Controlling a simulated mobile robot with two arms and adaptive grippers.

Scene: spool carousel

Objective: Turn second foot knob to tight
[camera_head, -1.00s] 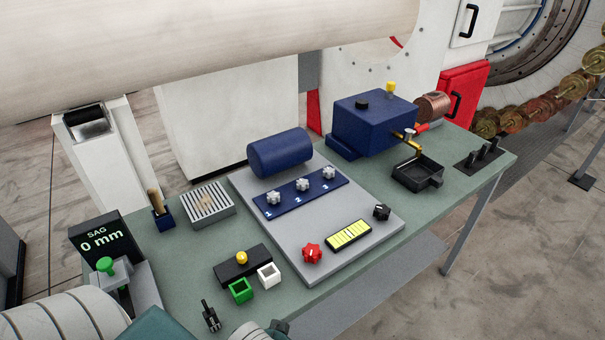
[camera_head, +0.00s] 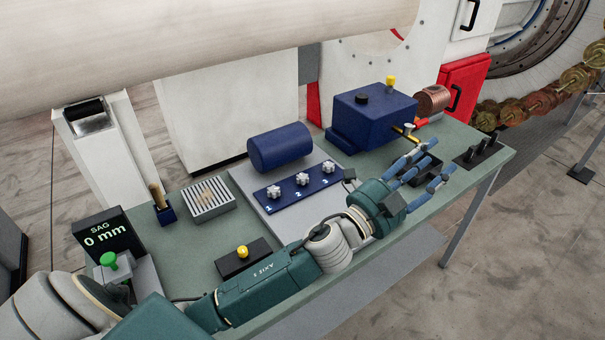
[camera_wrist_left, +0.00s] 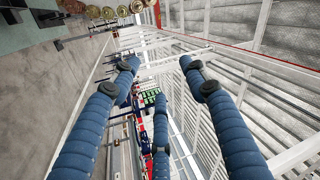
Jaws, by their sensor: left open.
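Three pale star-shaped knobs stand in a row on a blue strip (camera_head: 284,197) marked 1, 2 and 3. The second foot knob (camera_head: 302,180) is the middle one, between the first knob (camera_head: 273,191) and the third knob (camera_head: 323,168). My left gripper (camera_head: 430,166) is open, its blue fingers spread over the black tray, to the right of and apart from the knobs. In the left wrist view the open fingers (camera_wrist_left: 158,75) hold nothing, and no knob shows there. My right gripper is not in view.
A blue cylinder (camera_head: 281,147) lies behind the knobs, and a blue box (camera_head: 371,117) stands at the back right. The black tray (camera_head: 426,178) is partly hidden under my fingers. My left forearm covers the front of the grey plate. A SAG display (camera_head: 103,236) reads 0 mm.

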